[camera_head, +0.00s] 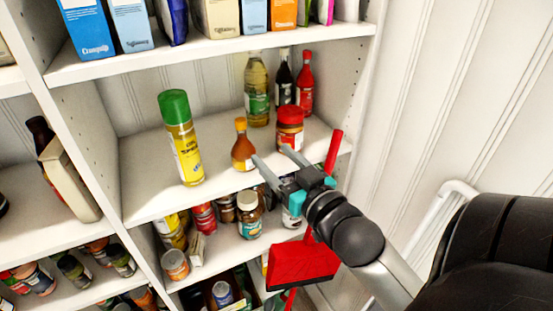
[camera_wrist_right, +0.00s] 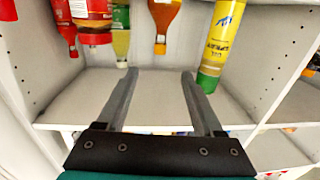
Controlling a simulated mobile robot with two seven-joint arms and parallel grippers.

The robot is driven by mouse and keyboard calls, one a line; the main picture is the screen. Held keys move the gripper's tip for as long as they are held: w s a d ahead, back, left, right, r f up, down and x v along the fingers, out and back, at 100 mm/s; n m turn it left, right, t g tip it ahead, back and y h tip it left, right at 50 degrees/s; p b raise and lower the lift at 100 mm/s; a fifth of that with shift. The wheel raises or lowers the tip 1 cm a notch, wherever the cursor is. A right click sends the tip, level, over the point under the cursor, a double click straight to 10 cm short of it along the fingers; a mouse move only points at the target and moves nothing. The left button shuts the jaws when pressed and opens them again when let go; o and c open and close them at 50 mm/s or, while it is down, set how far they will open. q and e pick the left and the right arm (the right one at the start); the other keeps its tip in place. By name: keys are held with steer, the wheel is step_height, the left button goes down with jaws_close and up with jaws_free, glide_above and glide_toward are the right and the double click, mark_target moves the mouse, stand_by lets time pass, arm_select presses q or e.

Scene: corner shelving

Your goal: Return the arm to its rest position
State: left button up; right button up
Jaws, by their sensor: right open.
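My right gripper (camera_head: 270,162) is in front of the middle shelf (camera_head: 140,196), with its two fingers apart and nothing between them. In the right wrist view the open fingers (camera_wrist_right: 160,80) point over the bare shelf surface, and that picture shows the bottles upside down. A small orange-brown bottle with an orange cap (camera_head: 242,148) stands just left of the fingertips in the head view. A red-lidded jar (camera_head: 290,130) stands just behind the fingers. My left gripper is not seen in either view.
A yellow spray can with a green cap (camera_head: 181,140) stands left on the middle shelf. Several bottles, including a red one (camera_head: 305,85), stand at its back. Cans and jars (camera_head: 249,215) fill the lower shelf.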

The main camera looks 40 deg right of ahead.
stand_by(0.5)
steer(key=s+a+f+g+b, duration=0.1)
steer(key=s+f+g+b, duration=0.15)
steer(key=f, duration=1.25)
steer(key=s+a+f+g+y+b, duration=0.1)
steer(key=f+g+b, duration=0.25)
steer(key=f, duration=1.15)
steer(key=s+a+f+g+b, duration=0.1)
steer(key=s+f+g+b, duration=0.15)
steer(key=f, duration=1.35)
steer(key=s+a+f+n+g+b, duration=0.1)
steer(key=s+a+f+g+b, duration=0.1)
steer(key=s+f, duration=0.7)
steer(key=s+a+f+n+g+y+b, duration=0.1)
steer(key=s+a+f+g+b, duration=0.2)
steer(key=s+f, duration=0.6)
steer(key=s+a+f+n+g+b, duration=0.2)
steer(key=s+a+f+g+b, duration=0.1)
steer(key=s+f, duration=0.6)
steer(key=shift+s+f+y+b, duration=0.2)
steer(key=shift+f+y+b, duration=0.1)
steer(key=shift+f+b, duration=0.4)
